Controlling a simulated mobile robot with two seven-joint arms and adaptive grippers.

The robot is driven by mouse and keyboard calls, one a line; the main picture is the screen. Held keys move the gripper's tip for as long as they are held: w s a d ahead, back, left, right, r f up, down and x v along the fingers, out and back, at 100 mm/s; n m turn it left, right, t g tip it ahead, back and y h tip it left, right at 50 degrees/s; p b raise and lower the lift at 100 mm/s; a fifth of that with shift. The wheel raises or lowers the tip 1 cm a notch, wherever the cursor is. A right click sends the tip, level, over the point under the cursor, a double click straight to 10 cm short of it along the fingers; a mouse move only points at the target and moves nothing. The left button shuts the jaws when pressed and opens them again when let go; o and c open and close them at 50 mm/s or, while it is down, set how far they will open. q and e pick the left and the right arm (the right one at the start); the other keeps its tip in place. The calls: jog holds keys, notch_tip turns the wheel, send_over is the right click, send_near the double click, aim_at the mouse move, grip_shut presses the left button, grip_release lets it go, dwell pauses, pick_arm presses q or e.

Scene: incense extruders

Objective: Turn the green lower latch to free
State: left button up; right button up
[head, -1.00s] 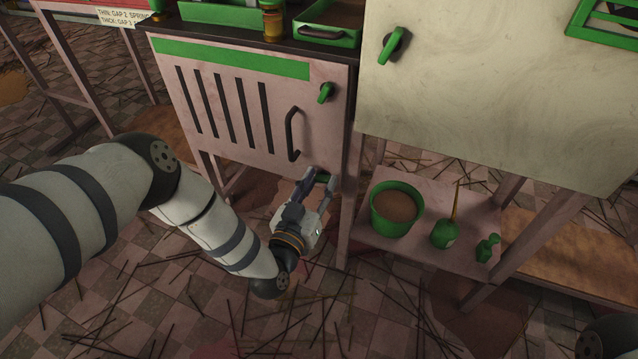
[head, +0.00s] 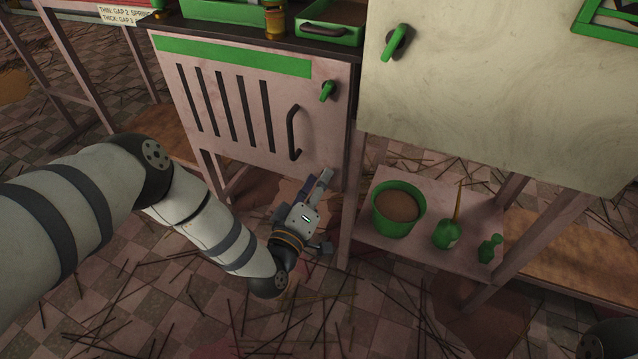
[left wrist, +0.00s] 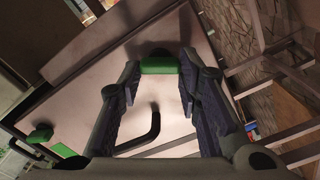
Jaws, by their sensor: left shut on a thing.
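The green lower latch (left wrist: 158,66) sits between my left gripper's fingertips in the left wrist view, lying crosswise from one finger to the other. In the head view my left gripper (head: 318,184) is at the lower right corner of the pink cabinet door (head: 225,115). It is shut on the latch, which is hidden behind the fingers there. The green upper latch (head: 328,90) is near the door's upper right corner and slants downward.
A dark curved handle (head: 293,133) stands out from the door, above and left of my gripper. A table leg (head: 347,220) is close on the right. A green pot (head: 397,208) and green bottles stand on the low shelf (head: 425,252).

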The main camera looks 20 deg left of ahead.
pick_arm(q)
jog(key=shift+f+n, duration=0.1)
jog(key=shift+n, duration=0.8)
jog(key=o, duration=1.1)
jog(key=shift+o, duration=0.2)
jog(key=s, duration=1.2)
jog(key=shift+a, duration=0.15)
